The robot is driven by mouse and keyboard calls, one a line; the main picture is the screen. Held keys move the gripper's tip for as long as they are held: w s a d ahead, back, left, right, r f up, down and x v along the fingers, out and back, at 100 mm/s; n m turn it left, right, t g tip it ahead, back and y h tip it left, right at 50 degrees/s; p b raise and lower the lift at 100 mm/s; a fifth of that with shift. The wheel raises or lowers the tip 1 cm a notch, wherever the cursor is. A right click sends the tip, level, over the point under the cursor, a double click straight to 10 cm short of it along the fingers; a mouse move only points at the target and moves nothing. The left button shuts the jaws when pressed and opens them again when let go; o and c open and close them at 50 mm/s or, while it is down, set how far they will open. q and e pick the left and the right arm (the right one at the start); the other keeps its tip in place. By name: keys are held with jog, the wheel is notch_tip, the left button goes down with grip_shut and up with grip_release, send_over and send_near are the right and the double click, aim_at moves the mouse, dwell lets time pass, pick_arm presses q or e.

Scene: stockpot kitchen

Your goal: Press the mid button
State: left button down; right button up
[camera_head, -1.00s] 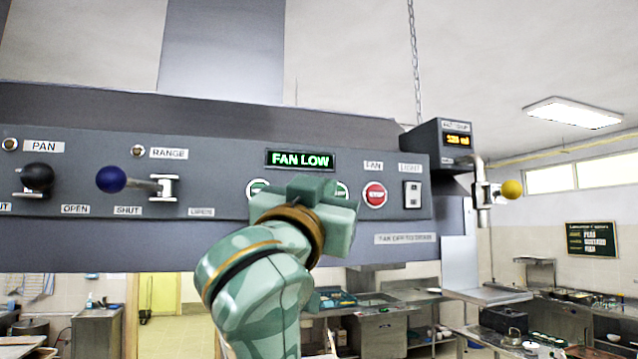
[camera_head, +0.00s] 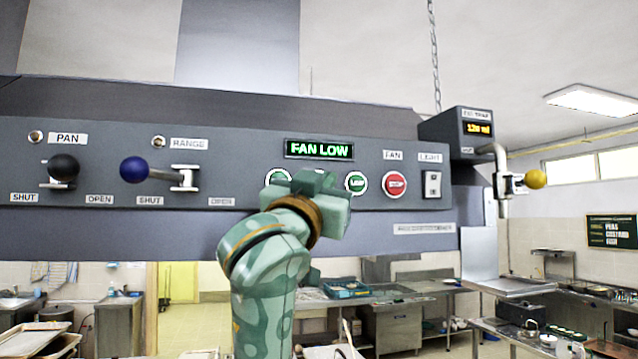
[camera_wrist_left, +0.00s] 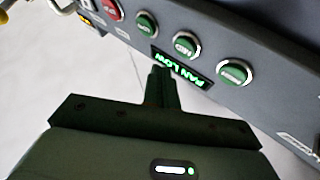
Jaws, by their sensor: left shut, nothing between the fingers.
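The mid button (camera_wrist_left: 186,45) is a round green button with a silver ring, in the left wrist view between the low button (camera_wrist_left: 146,24) and another green button (camera_wrist_left: 234,72). In the head view my gripper hides most or all of it. The display (camera_head: 319,150) above the row reads FAN LOW in green. My left gripper (camera_head: 320,183) is in front of the row's middle, and its shut, empty fingers (camera_wrist_left: 162,76) show in the left wrist view close to the display and mid button. I cannot tell whether they touch the panel. My right gripper is not in view.
The low button (camera_head: 356,182) and red stop button (camera_head: 395,184) are right of my gripper, then a light switch (camera_head: 432,185). A blue-knobbed lever (camera_head: 134,169) and a black-knobbed lever (camera_head: 63,167) are left. A yellow-knobbed valve (camera_head: 535,179) sticks out at right.

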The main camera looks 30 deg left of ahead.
pick_arm(q)
jog(key=shift+w+a, duration=0.75)
jog(key=shift+a, duration=0.05)
dwell(0.9)
jog(key=shift+a, duration=0.1)
dwell(0.6)
jog(key=shift+w+a, duration=0.2)
jog(key=shift+w, duration=0.05)
jog(key=shift+w+a, duration=0.25)
jog(key=shift+a, duration=0.1)
dwell(0.7)
jog(key=shift+s+d, duration=0.1)
jog(key=shift+d, duration=0.05)
dwell(0.3)
jog(key=shift+s+d, duration=0.4)
jog(key=shift+d, duration=0.1)
